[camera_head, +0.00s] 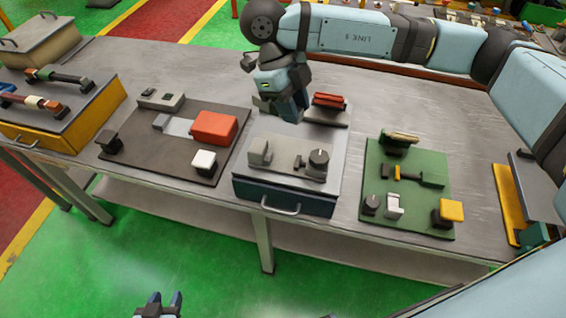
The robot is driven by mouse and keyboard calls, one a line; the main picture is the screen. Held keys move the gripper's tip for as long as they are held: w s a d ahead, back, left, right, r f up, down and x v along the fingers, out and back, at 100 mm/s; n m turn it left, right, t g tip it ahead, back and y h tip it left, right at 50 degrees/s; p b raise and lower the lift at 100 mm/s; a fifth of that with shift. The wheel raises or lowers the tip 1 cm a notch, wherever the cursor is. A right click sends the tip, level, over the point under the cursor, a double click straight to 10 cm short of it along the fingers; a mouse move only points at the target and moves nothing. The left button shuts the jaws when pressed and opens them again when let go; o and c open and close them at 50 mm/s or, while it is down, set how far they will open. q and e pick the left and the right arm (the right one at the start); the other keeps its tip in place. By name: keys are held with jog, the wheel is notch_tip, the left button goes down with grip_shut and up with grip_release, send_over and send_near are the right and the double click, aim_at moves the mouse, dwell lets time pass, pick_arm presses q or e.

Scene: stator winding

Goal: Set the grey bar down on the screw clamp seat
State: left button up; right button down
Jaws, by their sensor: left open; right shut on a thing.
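My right gripper (288,112) hangs pointing down over the back of the grey-topped drawer box in the middle of the table. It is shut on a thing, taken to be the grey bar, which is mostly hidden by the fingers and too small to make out. The screw clamp (318,163), with a dark round knob, stands on the box top to the front right of this gripper. A grey upright block (260,152) stands left of it, with a low grey part between. My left gripper (158,304) is open and empty at the bottom edge, over the green floor.
Left of the box lies a dark board (135,150) with a red block (214,128) and a white block (204,161). Right is a green board (420,215) with small parts. Red bars (329,99) lie just behind the box. Bare table separates these boards.

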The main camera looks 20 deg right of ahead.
jog(key=m, duration=0.2)
jog(key=a+m+y, duration=0.1)
jog(key=m+g+y, duration=0.1)
jog(key=m, duration=0.1)
jog(key=shift+s+a+r+m, duration=0.1)
jog(key=shift+a+r+m, duration=0.05)
jog(key=shift+r+m, duration=0.15)
jog(key=f+m+y, duration=0.1)
jog(key=f+m, duration=0.2)
jog(key=f, duration=0.3)
jog(key=a+f+m+y, duration=0.1)
jog(key=f+m, duration=0.1)
jog(key=f, duration=0.3)
jog(key=a+f+m+y+p, duration=0.1)
jog(key=f+m, duration=0.2)
jog(key=f, duration=0.3)
jog(key=shift+s+f+m+t, duration=0.1)
jog(key=shift+f+m+t, duration=0.2)
jog(key=shift+t, duration=0.1)
jog(key=c, duration=0.8)
grip_release()
jog(key=shift+f, duration=0.1)
jog(key=shift+c, duration=0.2)
